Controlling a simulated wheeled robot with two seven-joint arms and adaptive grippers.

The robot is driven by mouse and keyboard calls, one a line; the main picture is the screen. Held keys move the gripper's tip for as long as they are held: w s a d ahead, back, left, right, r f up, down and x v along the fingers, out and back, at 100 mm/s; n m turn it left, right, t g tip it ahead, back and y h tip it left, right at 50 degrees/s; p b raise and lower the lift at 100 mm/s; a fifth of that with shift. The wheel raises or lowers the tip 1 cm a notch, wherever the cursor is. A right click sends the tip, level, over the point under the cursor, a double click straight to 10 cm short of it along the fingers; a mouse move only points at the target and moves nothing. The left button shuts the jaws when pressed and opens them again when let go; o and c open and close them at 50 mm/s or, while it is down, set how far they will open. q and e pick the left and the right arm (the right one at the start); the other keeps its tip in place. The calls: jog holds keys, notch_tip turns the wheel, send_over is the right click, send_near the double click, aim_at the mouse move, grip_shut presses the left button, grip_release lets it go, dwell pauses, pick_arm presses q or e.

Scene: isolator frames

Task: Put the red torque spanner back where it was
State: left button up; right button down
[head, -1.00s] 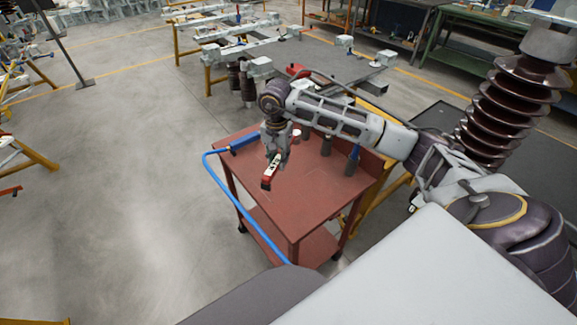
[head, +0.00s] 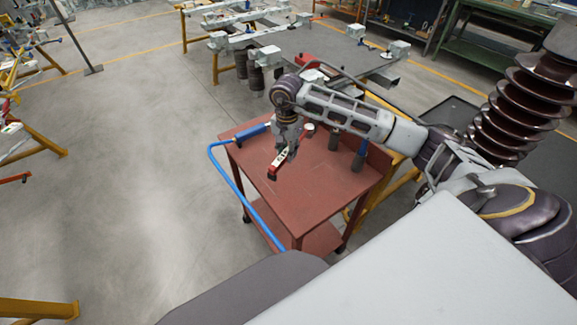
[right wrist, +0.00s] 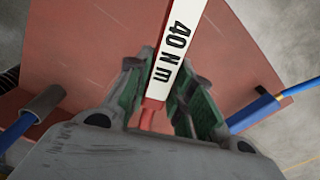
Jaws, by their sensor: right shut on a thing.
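The red torque spanner (head: 279,158) hangs from my right gripper (head: 287,142), over the top of the red trolley (head: 320,190). It is tilted, with its red end low and to the left. I cannot tell whether that end touches the trolley top. In the right wrist view the spanner (right wrist: 177,42) shows a white face marked "40 N m", and a red part lies between the fingers. My right gripper (right wrist: 158,100) is shut on it there. My left gripper is not in view.
A blue tool (head: 252,133) lies at the trolley's back left edge. Dark upright pieces, one with a blue top (head: 361,146), stand at the right. A blue hose-like rail (head: 232,188) runs along the left side. The trolley top's front is clear.

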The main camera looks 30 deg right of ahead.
jog(key=shift+f, duration=1.75)
jog(key=shift+f, duration=1.9)
jog(key=shift+f, duration=0.1)
jog(key=c, duration=1.3)
grip_release()
jog(key=shift+o, duration=0.2)
jog(key=shift+s+a+r, duration=0.1)
jog(key=shift+a+r, duration=0.05)
jog(key=shift+r, duration=5.95)
